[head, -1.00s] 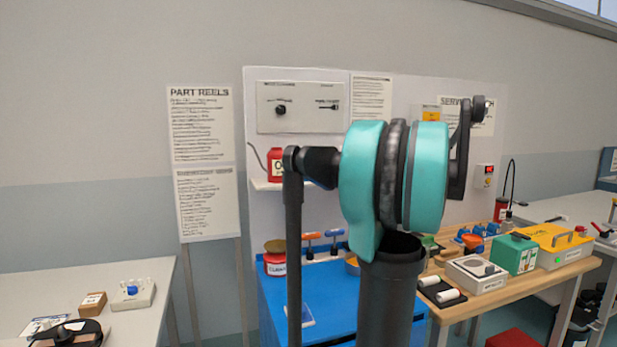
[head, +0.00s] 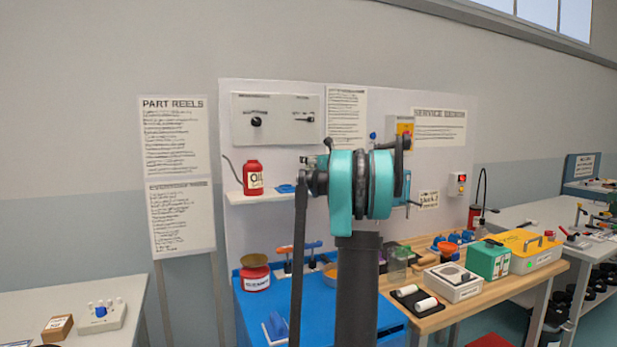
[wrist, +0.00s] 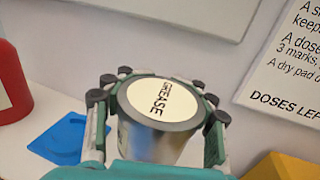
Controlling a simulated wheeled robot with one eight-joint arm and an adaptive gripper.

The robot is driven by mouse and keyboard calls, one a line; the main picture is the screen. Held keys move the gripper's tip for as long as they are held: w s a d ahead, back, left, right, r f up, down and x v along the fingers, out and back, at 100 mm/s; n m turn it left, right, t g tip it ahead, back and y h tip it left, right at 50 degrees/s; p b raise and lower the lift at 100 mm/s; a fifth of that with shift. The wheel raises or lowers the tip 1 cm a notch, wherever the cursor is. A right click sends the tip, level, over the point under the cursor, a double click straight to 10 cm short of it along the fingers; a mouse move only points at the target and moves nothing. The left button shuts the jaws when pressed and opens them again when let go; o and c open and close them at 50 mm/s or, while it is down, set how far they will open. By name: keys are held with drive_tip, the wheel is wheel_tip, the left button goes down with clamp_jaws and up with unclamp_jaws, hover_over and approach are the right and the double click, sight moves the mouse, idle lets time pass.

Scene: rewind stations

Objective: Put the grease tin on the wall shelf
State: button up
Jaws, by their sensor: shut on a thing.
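The head view hides the tin and gripper behind my arm. The white wall shelf (head: 262,197) is left of my arm in the head view; its top also shows in the wrist view (wrist: 40,162), left of the tin. I cannot tell whether the tin touches the shelf.
A red oil can (head: 253,178) stands on the shelf's left part. A flat blue item (head: 286,189) lies between it and my arm. The control panel (head: 276,118) is above. Below, a blue cabinet (head: 255,308) bears a red tin (head: 255,274) and tools.

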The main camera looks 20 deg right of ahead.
sight(309, 167)
drive_tip(key=f, duration=0.3)
drive_tip(key=shift+s+f, duration=0.15)
drive_tip(key=shift+s, duration=0.05)
drive_tip(key=shift+w+f, duration=0.2)
drive_tip(key=shift+f, duration=1.45)
drive_tip(key=o, duration=1.6)
drive_tip(key=shift+f, duration=0.1)
drive_tip(key=v, duration=1.2)
